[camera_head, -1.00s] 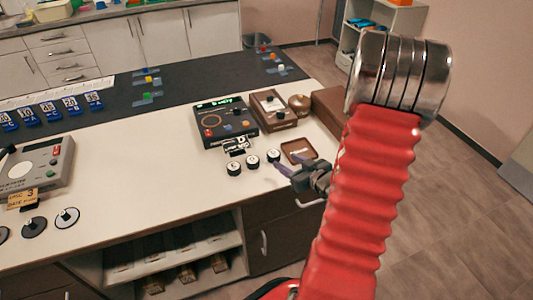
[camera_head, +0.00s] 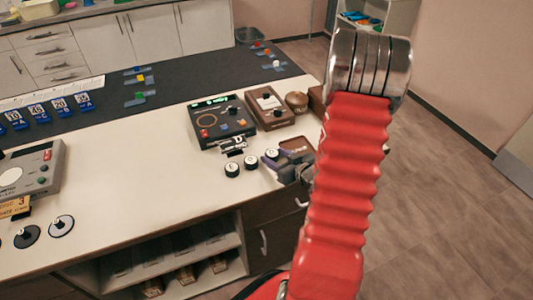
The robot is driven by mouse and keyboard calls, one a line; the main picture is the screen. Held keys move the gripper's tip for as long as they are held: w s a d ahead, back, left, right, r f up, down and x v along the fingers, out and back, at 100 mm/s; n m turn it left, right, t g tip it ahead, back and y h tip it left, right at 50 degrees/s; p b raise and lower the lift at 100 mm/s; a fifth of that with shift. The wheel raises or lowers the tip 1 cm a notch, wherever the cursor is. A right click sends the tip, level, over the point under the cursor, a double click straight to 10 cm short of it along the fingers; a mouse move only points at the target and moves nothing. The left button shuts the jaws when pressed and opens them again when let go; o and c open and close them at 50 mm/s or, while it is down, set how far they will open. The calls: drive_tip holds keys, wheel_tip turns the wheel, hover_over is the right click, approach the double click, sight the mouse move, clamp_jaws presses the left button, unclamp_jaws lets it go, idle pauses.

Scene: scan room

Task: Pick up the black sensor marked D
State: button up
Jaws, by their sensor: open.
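Three small black round sensors with white lettered tops stand in a row on the white counter: a left one (camera_head: 232,170), a middle one (camera_head: 251,161) and a right one (camera_head: 271,154). Their letters are too small to read, so I cannot tell which is D. My gripper (camera_head: 267,163) is open, its purplish fingers pointing left, low over the counter at the right sensor. One finger partly overlaps that sensor in the picture. I cannot tell whether it touches. My red arm hides part of the counter's right end.
A dark control box (camera_head: 222,122) and a brown box with a dial (camera_head: 268,108) stand behind the sensors. A small brown tray (camera_head: 297,146) lies just behind my gripper. The counter's front middle is clear.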

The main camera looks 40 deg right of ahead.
drive_tip(key=shift+w, duration=0.15)
idle(0.4)
drive_tip(key=shift+c, duration=0.5)
drive_tip(key=c, duration=0.8)
